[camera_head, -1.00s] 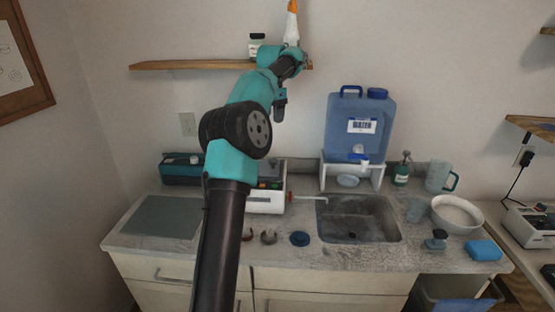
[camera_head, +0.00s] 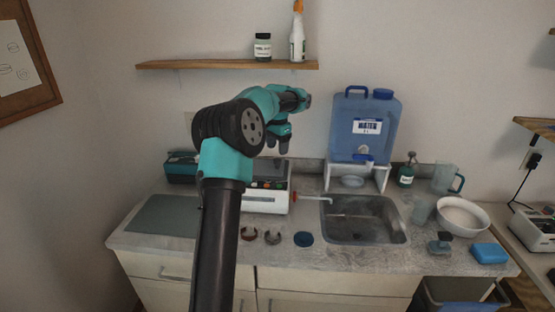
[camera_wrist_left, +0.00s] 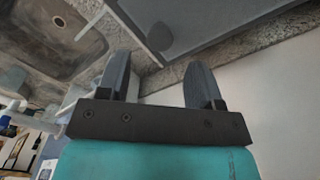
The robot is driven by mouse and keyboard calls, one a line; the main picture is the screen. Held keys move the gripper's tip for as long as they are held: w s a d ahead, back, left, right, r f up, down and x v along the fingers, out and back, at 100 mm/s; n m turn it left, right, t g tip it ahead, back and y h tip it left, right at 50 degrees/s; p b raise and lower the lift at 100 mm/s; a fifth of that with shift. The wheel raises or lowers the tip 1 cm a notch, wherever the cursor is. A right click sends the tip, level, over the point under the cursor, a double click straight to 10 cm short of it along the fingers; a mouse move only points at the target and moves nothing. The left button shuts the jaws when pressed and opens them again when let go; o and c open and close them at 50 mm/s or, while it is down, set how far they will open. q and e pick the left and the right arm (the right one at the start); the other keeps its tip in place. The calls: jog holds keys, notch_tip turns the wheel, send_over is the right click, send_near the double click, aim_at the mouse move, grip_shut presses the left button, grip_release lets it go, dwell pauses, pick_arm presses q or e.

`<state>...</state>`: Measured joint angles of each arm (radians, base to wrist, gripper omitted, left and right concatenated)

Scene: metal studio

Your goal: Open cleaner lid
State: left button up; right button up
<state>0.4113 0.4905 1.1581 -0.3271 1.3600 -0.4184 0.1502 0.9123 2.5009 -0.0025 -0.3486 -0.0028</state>
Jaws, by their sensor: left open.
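The cleaner (camera_head: 264,203) is a white box with coloured buttons on its front, standing on the counter left of the sink. Its dark grey lid (camera_head: 270,173) appears closed, and my arm hides part of it. In the left wrist view, a dark flat panel (camera_wrist_left: 225,22) that looks like the lid lies ahead of the fingers, with a rounded dark knob (camera_wrist_left: 160,38) near its edge. My left gripper (camera_head: 279,143) is above and behind the cleaner, pointing down. In the left wrist view its two fingers (camera_wrist_left: 158,82) are apart with nothing between them. My right gripper is out of view.
The sink (camera_head: 363,220) is to the right, with a blue water tank (camera_head: 365,125) on a white stand behind it. A shelf (camera_head: 225,64) with bottles is above. A grey mat (camera_head: 160,217) lies left.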

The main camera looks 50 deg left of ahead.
aim_at(277, 160)
pick_arm(q)
jog(key=shift+f, duration=2.65)
jog(key=shift+c, duration=0.3)
grip_shut()
